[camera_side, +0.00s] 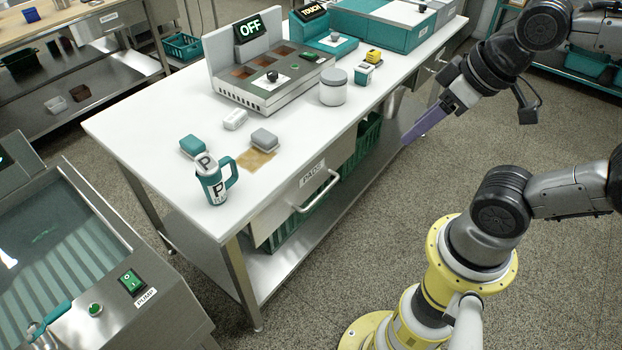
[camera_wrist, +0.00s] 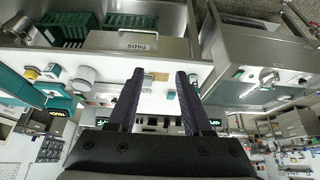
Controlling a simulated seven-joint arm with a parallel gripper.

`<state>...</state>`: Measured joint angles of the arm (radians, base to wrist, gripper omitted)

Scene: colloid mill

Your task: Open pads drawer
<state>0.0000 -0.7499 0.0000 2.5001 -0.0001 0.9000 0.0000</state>
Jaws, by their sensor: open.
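The pads drawer (camera_side: 272,216) is a grey metal front under the long edge of the white table. It bears a PADS label and a bar handle (camera_side: 318,194), and looks shut. In the wrist view the drawer front (camera_wrist: 165,48) lies beyond the fingertips, towards the top, with its label upside down. My gripper (camera_side: 408,138) has long purple fingers pointing down and left in the side view. It is in the air, to the right of the handle and apart from it. In the wrist view the fingers (camera_wrist: 160,76) are spread with nothing held between them.
On the white table (camera_side: 140,120) stand a teal mug (camera_side: 213,185), small grey and teal blocks, a grey jar (camera_side: 333,88) and a machine (camera_side: 270,80) reading OFF. Green crates (camera_side: 368,138) sit below. A pump unit (camera_side: 90,270) stands at left. Open floor lies before the drawer.

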